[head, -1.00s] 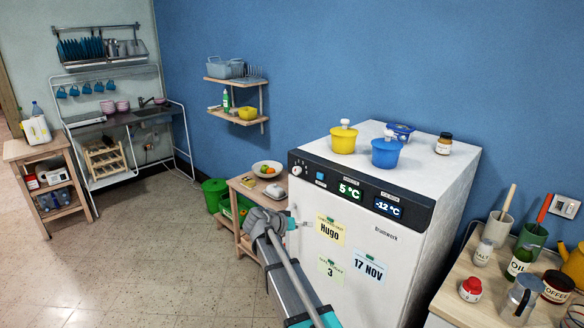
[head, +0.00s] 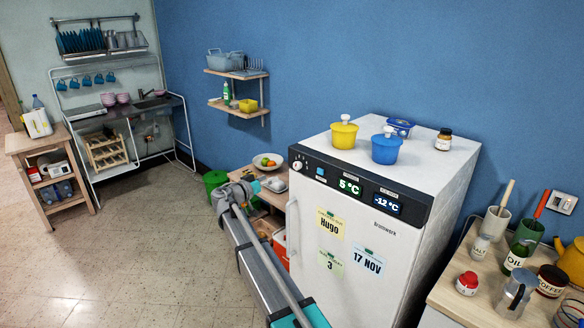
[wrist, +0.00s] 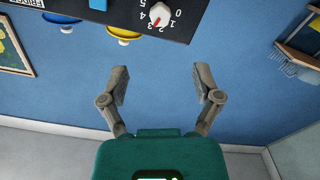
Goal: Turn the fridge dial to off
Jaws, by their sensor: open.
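The fridge (head: 345,235) is white with a black control panel along its top front. The dial (wrist: 160,14) is a white round knob with a red mark, at the top edge of the wrist view. Its numbers run from 0 to 5, and the mark points at about 2 to 3. The dial also shows small at the panel's left end in the head view (head: 297,168). My gripper (wrist: 162,85) is open and empty, its two fingers apart and clear of the dial. In the head view it is small, left of the fridge, and hard to make out.
A blue square (wrist: 98,4) sits beside the dial on the panel. Yellow (head: 344,135) and blue (head: 385,149) tubs stand on the fridge. A wooden stand with a fruit bowl (head: 267,160) is left of the fridge. The floor at left is free.

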